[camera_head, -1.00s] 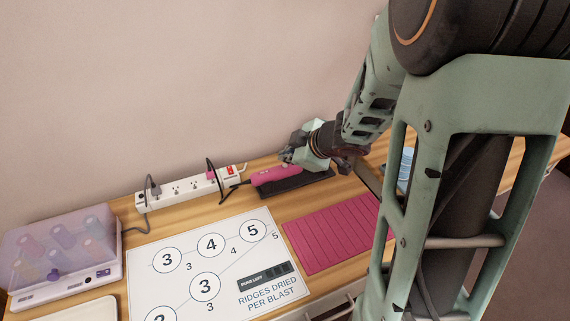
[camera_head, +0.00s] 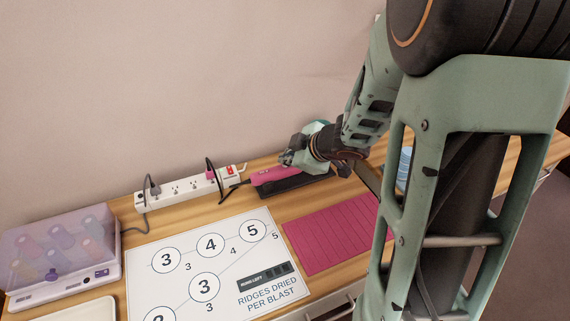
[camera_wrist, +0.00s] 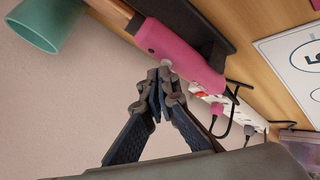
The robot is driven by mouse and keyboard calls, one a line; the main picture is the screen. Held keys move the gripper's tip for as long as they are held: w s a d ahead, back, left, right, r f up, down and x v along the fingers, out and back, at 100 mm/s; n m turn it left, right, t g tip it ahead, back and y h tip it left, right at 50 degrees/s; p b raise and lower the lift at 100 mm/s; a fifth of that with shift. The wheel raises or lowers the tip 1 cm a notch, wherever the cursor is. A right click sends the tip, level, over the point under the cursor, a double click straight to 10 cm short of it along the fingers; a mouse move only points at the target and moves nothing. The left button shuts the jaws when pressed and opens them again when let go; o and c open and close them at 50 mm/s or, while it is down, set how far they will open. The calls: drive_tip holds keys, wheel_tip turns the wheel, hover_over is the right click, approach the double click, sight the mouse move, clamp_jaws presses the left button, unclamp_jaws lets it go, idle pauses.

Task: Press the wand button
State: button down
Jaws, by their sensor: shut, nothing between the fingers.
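The pink wand (camera_head: 268,176) lies on a black rest (camera_head: 298,185) at the back of the desk. In the wrist view its pink handle (camera_wrist: 182,48) runs diagonally, with a copper barrel (camera_wrist: 112,12) at upper left. A small pale round button (camera_wrist: 166,63) shows on the handle's near side. My gripper (camera_wrist: 158,76) is shut and empty, its tips right beside the button; I cannot tell whether they touch. In the head view my gripper (camera_head: 287,158) is above the wand and hides its right part.
A white power strip (camera_head: 185,190) with cords stands left of the wand. A teal cup (camera_wrist: 48,22) is near the barrel in the wrist view. A printed sheet (camera_head: 215,262), a pink ridged mat (camera_head: 330,235) and a lilac box (camera_head: 62,250) lie in front. The wall is close behind.

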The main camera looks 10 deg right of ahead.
sight(287, 167)
drive_tip(key=shift+f, duration=0.15)
drive_tip(key=shift+r, duration=0.2)
drive_tip(key=shift+r+p, duration=0.5)
drive_tip(key=shift+p, duration=0.3)
wheel_tip(287, 167, up, 6)
drive_tip(key=p, duration=0.6)
drive_tip(key=shift+p, duration=0.35)
